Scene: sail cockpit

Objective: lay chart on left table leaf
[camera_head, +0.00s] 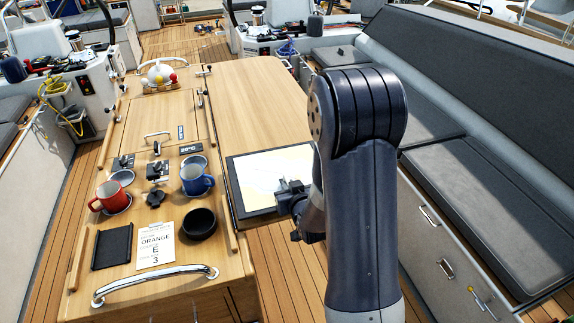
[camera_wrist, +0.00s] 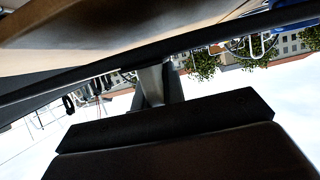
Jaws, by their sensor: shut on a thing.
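The chart (camera_head: 262,180) is a flat pale sheet in a dark frame, at the near end of the table's right-hand wooden leaf (camera_head: 248,105). It overlaps that end in the head view; I cannot tell whether it touches. My gripper (camera_head: 291,197) is shut on the chart's right edge, and my arm hides part of it. In the wrist view, my gripper (camera_wrist: 160,85) meets a dark, thin, slanting edge, probably the chart's frame. The right-hand leaf is spread out and bare where it shows. No spread leaf shows on the table's left side.
The table's middle (camera_head: 165,110) holds a red mug (camera_head: 111,194), a blue mug (camera_head: 194,180), a black bowl (camera_head: 201,224), a note card (camera_head: 156,246) and a black tray (camera_head: 112,247). A steel rail (camera_head: 155,280) crosses its near end. A cushioned bench (camera_head: 480,190) stands at right.

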